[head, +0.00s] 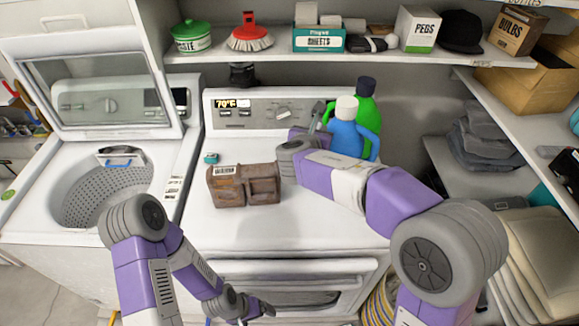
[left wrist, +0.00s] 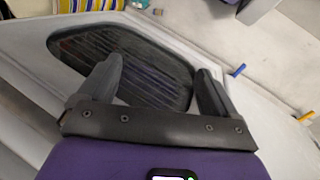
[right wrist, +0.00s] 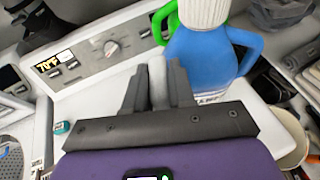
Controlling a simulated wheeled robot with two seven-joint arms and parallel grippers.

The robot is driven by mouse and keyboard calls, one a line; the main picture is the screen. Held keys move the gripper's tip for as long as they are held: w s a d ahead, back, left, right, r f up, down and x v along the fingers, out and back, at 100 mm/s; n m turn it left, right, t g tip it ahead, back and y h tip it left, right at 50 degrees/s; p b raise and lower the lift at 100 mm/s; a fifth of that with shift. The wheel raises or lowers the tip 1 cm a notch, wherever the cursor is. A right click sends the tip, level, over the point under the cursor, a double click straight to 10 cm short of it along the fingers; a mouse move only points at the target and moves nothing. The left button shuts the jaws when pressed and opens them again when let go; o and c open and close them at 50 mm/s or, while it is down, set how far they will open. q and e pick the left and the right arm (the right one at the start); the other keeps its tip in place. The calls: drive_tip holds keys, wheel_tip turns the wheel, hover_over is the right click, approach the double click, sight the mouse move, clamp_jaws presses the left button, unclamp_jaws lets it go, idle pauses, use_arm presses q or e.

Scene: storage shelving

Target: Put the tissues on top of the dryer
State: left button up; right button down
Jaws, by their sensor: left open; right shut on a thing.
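The white dryer (head: 320,220) stands in the middle of the head view. A brown pack with a barcode label (head: 243,186) lies on its top; I cannot read whether it is the tissues. My right gripper (head: 319,110) is over the back of the dryer top, right of the pack and close to the bottles. In the right wrist view its fingers (right wrist: 158,75) are shut on a narrow pale grey thing that I cannot identify. My left gripper (head: 262,308) is low at the dryer's front; in the left wrist view its fingers (left wrist: 160,75) are apart and empty before the dark door window (left wrist: 140,55).
A blue bottle (head: 345,135) and a green bottle (head: 367,105) stand at the dryer's back right. A small teal item (head: 211,158) lies behind the pack. The open washer (head: 60,220) is left. A loaded shelf (head: 330,53) runs above. The dryer's front top is clear.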

drive_tip(key=shift+w+a+r, duration=0.2)
drive_tip(key=shift+w+a, duration=0.15)
wheel_tip(320, 180, down, 18)
drive_tip(key=b, duration=0.5)
drive_tip(key=shift+r, duration=0.25)
drive_tip(key=shift+s, duration=0.1)
drive_tip(key=shift+f, duration=0.1)
drive_tip(key=c, duration=1.3)
unclamp_jaws()
drive_tip(key=shift+o, duration=0.3)
